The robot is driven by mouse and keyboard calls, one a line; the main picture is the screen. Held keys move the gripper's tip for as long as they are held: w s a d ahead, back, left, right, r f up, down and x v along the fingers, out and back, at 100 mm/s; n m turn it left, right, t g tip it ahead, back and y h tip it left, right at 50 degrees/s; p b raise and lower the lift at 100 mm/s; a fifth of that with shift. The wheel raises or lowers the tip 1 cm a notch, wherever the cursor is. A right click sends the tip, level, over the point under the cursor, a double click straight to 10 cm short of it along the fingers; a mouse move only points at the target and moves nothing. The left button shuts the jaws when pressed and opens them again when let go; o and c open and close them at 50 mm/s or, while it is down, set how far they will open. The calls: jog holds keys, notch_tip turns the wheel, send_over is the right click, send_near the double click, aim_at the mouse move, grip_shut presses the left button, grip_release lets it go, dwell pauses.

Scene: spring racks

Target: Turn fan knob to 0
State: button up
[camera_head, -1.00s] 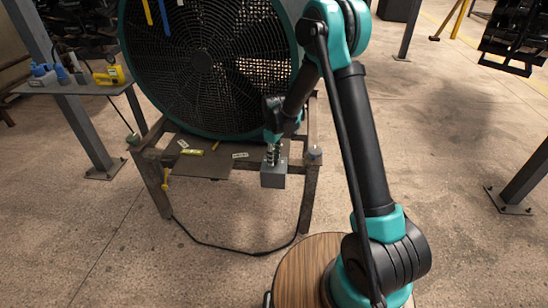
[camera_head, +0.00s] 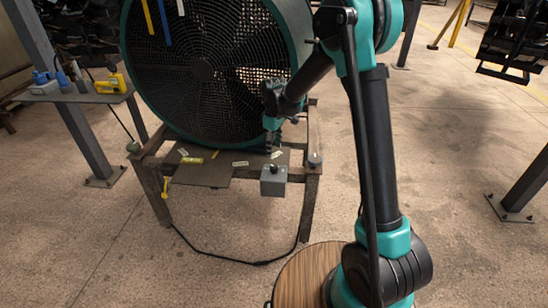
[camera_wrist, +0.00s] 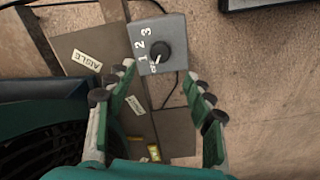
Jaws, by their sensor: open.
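The grey control box (camera_head: 272,187) is at the front of the fan's stand, with its black knob (camera_head: 274,169) on top. In the head view my gripper (camera_head: 271,143) is above and behind the box, clear of the knob.
The large fan (camera_head: 200,75) stands close to my gripper on the metal stand (camera_head: 150,172). Labels, one reading AISLE (camera_wrist: 87,60), lie on the stand's plate. A side shelf (camera_head: 75,97) with tools is at left. A cable (camera_head: 235,260) runs over the floor.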

jog(key=shift+r, duration=1.15)
jog(key=s+d+r+m+t, duration=0.1)
jog(key=s+d+r+m, duration=0.15)
jog(key=s+d, duration=0.4)
jog(key=s+d+r+m+t, duration=0.15)
jog(key=s+d+m, duration=0.25)
jog(key=d, duration=0.5)
jog(key=s+d+f+m+t, duration=0.1)
jog(key=s+d+m, duration=0.2)
jog(key=s+d, duration=0.2)
jog(key=s+d+f+m, duration=0.2)
jog(key=s+d, duration=0.3)
jog(key=s, duration=0.6)
jog(key=shift+s+d+f+m+t, duration=0.15)
jog(key=shift+d+f+m+t, duration=0.15)
jog(key=shift+m, duration=0.55)
jog(key=shift+c, duration=0.3)
